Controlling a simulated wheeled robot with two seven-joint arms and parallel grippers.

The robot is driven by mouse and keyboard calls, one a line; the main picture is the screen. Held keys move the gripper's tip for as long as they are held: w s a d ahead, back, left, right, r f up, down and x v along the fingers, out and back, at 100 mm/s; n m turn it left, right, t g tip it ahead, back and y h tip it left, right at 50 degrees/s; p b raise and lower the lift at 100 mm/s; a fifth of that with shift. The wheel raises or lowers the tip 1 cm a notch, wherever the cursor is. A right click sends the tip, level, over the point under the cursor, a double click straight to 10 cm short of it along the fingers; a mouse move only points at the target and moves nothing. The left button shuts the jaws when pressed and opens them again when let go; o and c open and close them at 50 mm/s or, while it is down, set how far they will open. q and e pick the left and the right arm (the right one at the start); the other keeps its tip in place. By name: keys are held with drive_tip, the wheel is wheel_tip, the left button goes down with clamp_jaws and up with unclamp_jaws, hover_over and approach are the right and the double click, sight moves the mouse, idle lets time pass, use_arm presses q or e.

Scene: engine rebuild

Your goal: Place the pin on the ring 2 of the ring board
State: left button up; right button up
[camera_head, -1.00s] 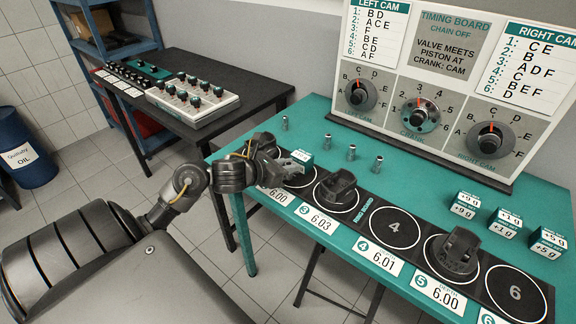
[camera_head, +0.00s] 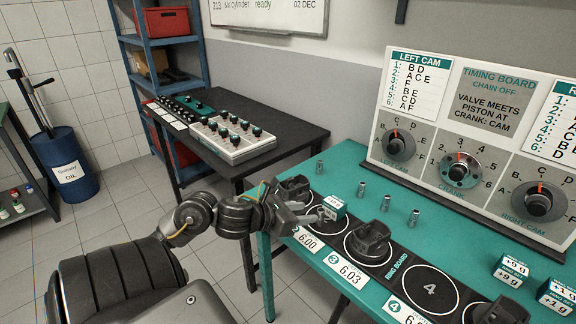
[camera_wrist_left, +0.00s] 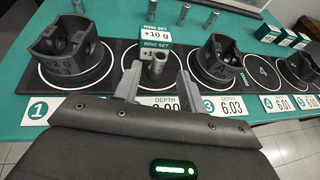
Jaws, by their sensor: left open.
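The ring board (camera_head: 405,262) is a black strip with numbered white rings. A small grey metal pin (camera_wrist_left: 157,67) stands upright at ring 2 (camera_wrist_left: 122,62) in the left wrist view, between my left gripper's fingertips. My left gripper (camera_wrist_left: 157,84) is open, with a finger on each side of the pin; I cannot tell whether either touches it. In the head view the left gripper (camera_head: 308,212) is low over the board, hiding most of ring 2. Dark pistons stand on ring 1 (camera_wrist_left: 69,52) and ring 3 (camera_wrist_left: 217,59). My right gripper is not in view.
Teal ring set boxes (camera_wrist_left: 157,35) stand just behind the pin. Several other pins (camera_head: 385,203) stand along the back of the teal table (camera_head: 345,180). The timing board (camera_head: 462,145) rises behind. More weight boxes (camera_head: 510,271) are at the right.

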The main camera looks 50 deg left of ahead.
use_arm(q)
drive_tip(key=p+v, duration=0.1)
drive_tip(key=v, duration=0.4)
drive_tip(key=shift+s, duration=0.1)
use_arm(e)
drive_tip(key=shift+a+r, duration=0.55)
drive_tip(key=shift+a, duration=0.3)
use_arm(q)
drive_tip(key=shift+r, duration=0.1)
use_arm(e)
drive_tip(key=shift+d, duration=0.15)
